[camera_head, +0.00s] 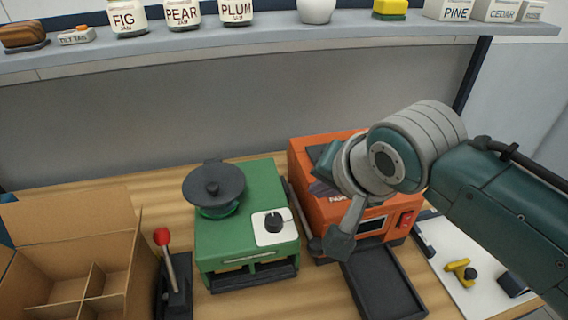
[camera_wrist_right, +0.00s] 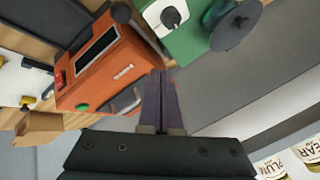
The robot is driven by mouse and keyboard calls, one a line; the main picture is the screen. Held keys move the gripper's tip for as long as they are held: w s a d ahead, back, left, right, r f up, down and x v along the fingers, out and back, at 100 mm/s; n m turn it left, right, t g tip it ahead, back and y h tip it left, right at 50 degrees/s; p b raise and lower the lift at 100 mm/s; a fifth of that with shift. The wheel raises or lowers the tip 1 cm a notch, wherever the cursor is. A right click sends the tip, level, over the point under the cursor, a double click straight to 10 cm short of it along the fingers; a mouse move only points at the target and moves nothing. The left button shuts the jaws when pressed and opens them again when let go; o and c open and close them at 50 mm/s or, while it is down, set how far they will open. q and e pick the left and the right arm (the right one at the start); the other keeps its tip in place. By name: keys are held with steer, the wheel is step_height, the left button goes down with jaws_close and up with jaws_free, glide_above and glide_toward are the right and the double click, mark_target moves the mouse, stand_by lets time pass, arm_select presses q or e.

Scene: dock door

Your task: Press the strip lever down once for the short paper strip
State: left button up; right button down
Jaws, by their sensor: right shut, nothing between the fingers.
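An orange machine (camera_head: 310,160) with partly hidden lettering that starts "PAP" stands right of centre, and shows in the right wrist view (camera_wrist_right: 110,70). A thin dark lever (camera_head: 291,200) runs along its left side, with a black knob (camera_wrist_right: 121,12) at the front end. It seems to be the strip lever; whether it is raised or lowered is hard to tell. My right gripper (camera_head: 322,188) is shut and empty over the machine's left part, with its fingertips (camera_wrist_right: 160,73) behind the knob. Contact cannot be told. My left gripper is out of view.
A green machine (camera_head: 240,235) with a dial stands close to the left. A red-knobbed lever (camera_head: 163,238) and a cardboard box (camera_head: 72,220) stand farther left. A black tray (camera_head: 382,285) lies in front. A shelf (camera_head: 230,40) with jars spans the back.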

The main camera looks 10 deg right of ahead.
steer(key=shift+f, duration=0.1)
steer(key=b, duration=0.7)
glide_above(317, 246)
step_height(317, 246, down, 7)
steer(key=shift+w+r, duration=0.1)
steer(key=shift+w, duration=0.05)
steer(key=shift+f+b, duration=0.5)
steer(key=shift+f, duration=0.4)
stand_by(0.6)
steer(key=shift+f, duration=0.1)
steer(key=shift+s+f, duration=0.15)
steer(key=shift+s, duration=0.05)
steer(key=shift+f, duration=0.15)
